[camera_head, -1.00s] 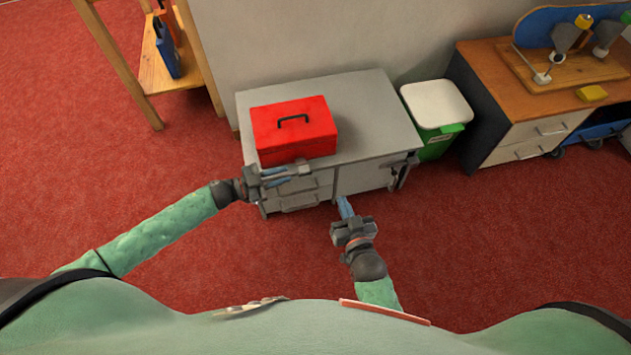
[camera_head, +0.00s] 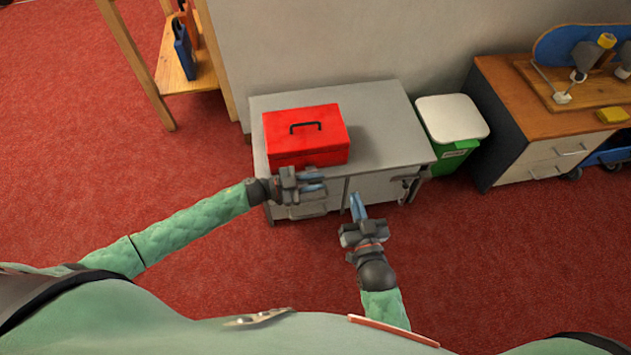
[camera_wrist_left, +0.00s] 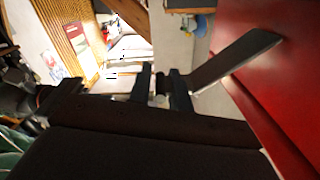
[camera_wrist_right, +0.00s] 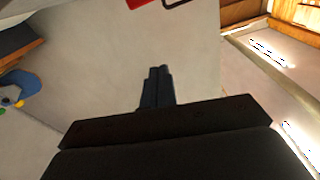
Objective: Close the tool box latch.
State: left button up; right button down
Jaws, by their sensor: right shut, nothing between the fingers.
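The red tool box (camera_head: 300,152) stands with its lid down on the grey cabinet, black handle on top. In the left wrist view its red side (camera_wrist_left: 292,75) fills the right edge. The latch (camera_wrist_left: 235,62), a flat metallic flap, sticks out from that side at an angle. I cannot make it out in the head view. My left gripper (camera_head: 324,182) is just in front of the box. Its fingers (camera_wrist_left: 161,88) are apart, with the latch's outer end close beside them. My right gripper (camera_head: 357,203) is shut and empty, before the cabinet front; its fingers also show in its wrist view (camera_wrist_right: 157,87).
The grey cabinet (camera_head: 385,125) has free top to the right of the box. A green bin with a white lid (camera_head: 452,118) stands at its right, then a wooden-topped drawer unit (camera_head: 530,160). A wooden shelf (camera_head: 178,78) stands at the left. A wall is behind.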

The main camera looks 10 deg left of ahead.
pick_arm(q)
grip_shut()
